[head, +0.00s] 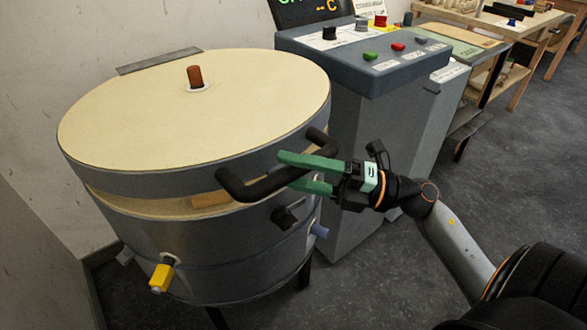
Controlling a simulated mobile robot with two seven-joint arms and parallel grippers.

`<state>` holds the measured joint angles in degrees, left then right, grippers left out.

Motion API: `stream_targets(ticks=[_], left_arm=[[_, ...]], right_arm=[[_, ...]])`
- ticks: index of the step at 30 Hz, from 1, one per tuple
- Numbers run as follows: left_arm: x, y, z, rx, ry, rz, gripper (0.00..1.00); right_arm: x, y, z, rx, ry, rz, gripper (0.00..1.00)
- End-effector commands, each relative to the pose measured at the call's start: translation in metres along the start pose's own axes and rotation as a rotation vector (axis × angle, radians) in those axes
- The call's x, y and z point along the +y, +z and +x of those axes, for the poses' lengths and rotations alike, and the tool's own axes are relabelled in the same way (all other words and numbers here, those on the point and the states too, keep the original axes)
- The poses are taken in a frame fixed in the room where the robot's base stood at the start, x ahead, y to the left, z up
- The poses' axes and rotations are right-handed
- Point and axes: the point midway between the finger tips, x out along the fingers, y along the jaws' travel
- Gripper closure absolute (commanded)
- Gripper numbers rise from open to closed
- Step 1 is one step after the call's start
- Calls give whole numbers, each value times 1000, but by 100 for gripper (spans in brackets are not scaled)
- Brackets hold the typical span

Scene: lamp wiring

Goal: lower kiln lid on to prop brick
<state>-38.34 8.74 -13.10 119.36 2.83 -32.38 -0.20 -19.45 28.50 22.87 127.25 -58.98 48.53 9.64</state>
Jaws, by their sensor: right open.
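The kiln lid (130,125) is a round cream disc with a grey metal rim, low over the kiln body (215,262). A narrow gap shows between them at the front. The prop brick (210,199), a tan block, sits in that gap on the kiln's rim; the lid's edge appears to be on or just above it. The black lid handle (262,187) sticks out at the front right. My right gripper (287,172) has green fingers, open, one above and one below the handle bar. Whether they touch it I cannot tell. My left gripper is out of view.
A grey control cabinet (375,75) with coloured knobs stands close behind my right gripper. A yellow peg (161,276) and a dark latch (290,215) stick out of the kiln's front. Wooden benches (500,25) stand at the back right. The floor (385,280) at the front is clear.

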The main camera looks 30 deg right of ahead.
Motion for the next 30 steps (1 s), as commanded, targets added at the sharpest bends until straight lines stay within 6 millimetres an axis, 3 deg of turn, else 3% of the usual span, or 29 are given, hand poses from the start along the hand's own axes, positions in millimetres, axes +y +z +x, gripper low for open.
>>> stream_targets(ticks=[8,13,21,30], left_arm=[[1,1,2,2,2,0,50],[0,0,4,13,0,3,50],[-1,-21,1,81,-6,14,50],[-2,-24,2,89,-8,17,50]], right_arm=[[-2,0,-17,-2,-2,2,38],[-2,0,-52,-5,-4,4,38],[-1,0,-106,-3,-1,2,38],[0,0,-125,0,0,0,38]])
